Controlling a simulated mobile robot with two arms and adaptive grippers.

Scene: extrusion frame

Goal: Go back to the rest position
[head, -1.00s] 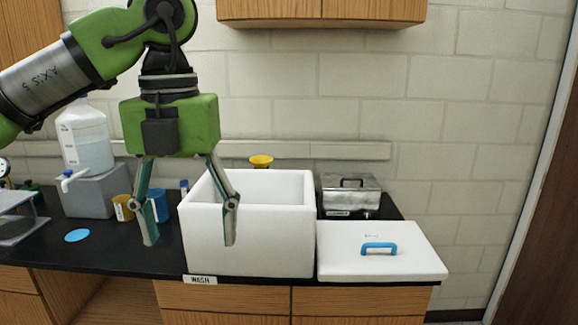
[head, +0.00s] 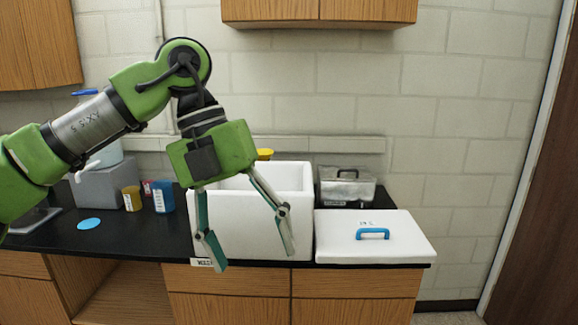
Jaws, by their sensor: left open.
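My left gripper (head: 255,258) is green with two long fingers spread apart, and nothing is between them. It hangs in front of the white foam box (head: 300,215), tilted, with its fingertips near the counter's front edge. The box stands open on the black counter, and part of its front and its left side are hidden by my gripper. Its white lid (head: 335,245) with a blue handle (head: 373,234) lies flat to the right of the box. My right gripper does not show.
A grey block (head: 97,188), a yellow cup (head: 131,198), a blue cup (head: 163,196) and a blue disc (head: 88,224) are on the left of the counter. A metal container (head: 347,186) stands behind the lid. Wooden cabinets (head: 318,10) hang above.

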